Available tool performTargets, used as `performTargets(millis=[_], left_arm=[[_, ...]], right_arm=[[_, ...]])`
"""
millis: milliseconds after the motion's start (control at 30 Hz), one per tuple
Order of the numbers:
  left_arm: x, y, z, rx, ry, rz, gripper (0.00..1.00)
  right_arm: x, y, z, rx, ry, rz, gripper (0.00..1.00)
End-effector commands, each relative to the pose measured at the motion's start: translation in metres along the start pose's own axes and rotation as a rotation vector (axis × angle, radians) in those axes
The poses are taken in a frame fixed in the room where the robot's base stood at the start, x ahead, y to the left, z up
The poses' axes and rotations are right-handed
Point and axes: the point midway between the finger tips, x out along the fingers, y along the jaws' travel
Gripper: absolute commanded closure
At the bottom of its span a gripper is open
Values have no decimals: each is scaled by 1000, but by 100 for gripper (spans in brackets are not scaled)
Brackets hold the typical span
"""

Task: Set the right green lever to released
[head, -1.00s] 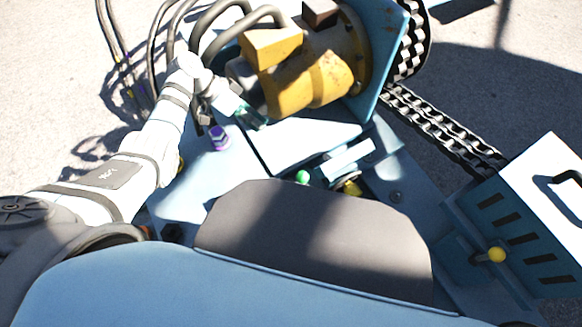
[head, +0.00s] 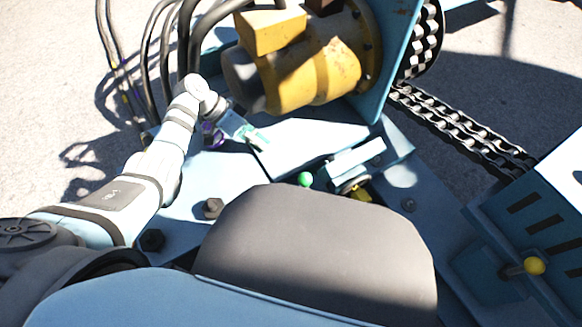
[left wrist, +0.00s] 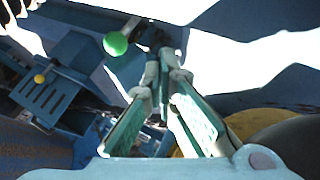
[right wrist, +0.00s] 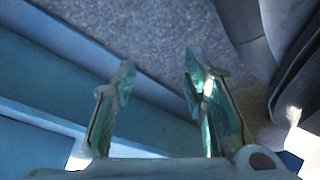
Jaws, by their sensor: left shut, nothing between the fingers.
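One green ball-knobbed lever (head: 305,179) shows in the head view, beside a small light-blue block on the blue deck. Its green knob (left wrist: 115,43) is large in the left wrist view, on a short stem. My left gripper (head: 258,141) is shut and empty, up and left of the knob in the head view. In the left wrist view its fingertips (left wrist: 164,62) meet to the right of the knob, apart from it. My right gripper (right wrist: 160,75) is open and empty in the right wrist view and does not show in the head view.
A yellow motor (head: 320,75) with thick hoses stands behind the left gripper. A purple fitting (head: 212,135) is partly hidden by that gripper. A slotted blue box (head: 535,225) with a yellow-knobbed lever (head: 534,266) is at the right. A chain (head: 455,130) runs behind.

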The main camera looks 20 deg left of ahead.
Motion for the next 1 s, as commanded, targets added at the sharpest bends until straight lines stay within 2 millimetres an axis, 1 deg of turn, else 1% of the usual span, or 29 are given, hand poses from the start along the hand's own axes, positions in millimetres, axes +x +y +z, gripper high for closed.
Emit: performTargets(millis=[67,167,300,467,500,600,700,833,1000], left_arm=[[14,-1,2,0,-1,2,100],[35,-2,2,0,0,2,100],[66,-2,3,0,0,3,100],[95,-2,3,-1,-1,2,100],[98,3,2,1,-2,2,100],[100,22,-2,2,0,1,100],[104,32,-3,2,-1,0,100],[106,37,-3,1,0,-1,100],[106,38,-3,0,-1,0,100]], right_arm=[[0,-1,-7,-8,-1,-1,60],[-7,-4,-21,-24,-9,-4,60],[-28,-7,-40,-53,-28,-5,60],[-60,-10,-53,-84,-51,-6,60],[-65,-10,-54,-86,-56,-6,60],[-59,-10,-52,-78,-54,-6,60],[-58,-10,-52,-77,-52,-6,60],[-56,-10,-52,-76,-51,-6,60],[-56,-10,-52,-76,-51,-6,60]])
